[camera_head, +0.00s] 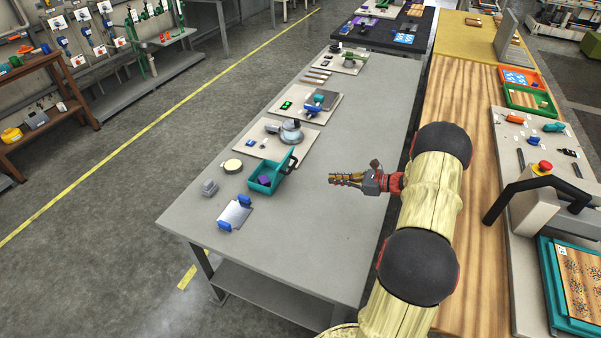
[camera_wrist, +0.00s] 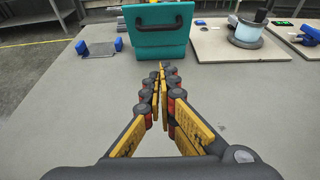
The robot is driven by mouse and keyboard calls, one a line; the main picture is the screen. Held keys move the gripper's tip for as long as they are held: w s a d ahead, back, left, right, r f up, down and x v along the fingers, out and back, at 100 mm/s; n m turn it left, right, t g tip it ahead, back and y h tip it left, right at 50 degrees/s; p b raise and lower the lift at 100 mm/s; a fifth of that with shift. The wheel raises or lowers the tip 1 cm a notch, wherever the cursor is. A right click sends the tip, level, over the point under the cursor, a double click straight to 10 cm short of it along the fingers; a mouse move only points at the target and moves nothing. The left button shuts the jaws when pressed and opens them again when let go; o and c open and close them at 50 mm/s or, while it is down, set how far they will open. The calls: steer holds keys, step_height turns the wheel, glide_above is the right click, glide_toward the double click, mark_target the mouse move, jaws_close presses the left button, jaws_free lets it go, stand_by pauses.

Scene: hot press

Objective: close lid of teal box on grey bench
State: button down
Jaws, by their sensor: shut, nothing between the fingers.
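The teal box (camera_head: 262,188) stands on the grey bench (camera_head: 300,225), with a purple item (camera_head: 264,180) inside. Its lid (camera_head: 284,168) is open, raised on the box's right side, with a dark handle (camera_head: 294,163). In the wrist view the teal lid (camera_wrist: 142,33) and its black handle (camera_wrist: 159,24) face me, above the box wall (camera_wrist: 162,54). The inside is hidden there. My gripper (camera_head: 332,179) is shut and empty, right of the box and apart from it. It points at the box in the wrist view (camera_wrist: 161,68).
A metal plate with blue clamps (camera_head: 235,213), a grey block (camera_head: 209,187) and a round cream disc (camera_head: 233,166) lie near the box. A board with a round metal device (camera_head: 291,131) stands behind it. The bench's front right is clear.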

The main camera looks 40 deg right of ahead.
steer(key=b+x, duration=0.2)
steer(key=x, duration=0.7)
steer(key=shift+w+a+f, duration=0.15)
steer(key=shift+w+a, duration=0.05)
steer(key=w, duration=0.1)
steer(key=w+a+r, duration=0.1)
steer(key=w+a+r+b, duration=0.1)
steer(key=shift+w, duration=0.2)
steer(key=shift+r, duration=0.1)
steer(key=shift+w+r+p, duration=0.2)
steer(key=shift+r+p, duration=0.05)
steer(key=shift+p, duration=0.6)
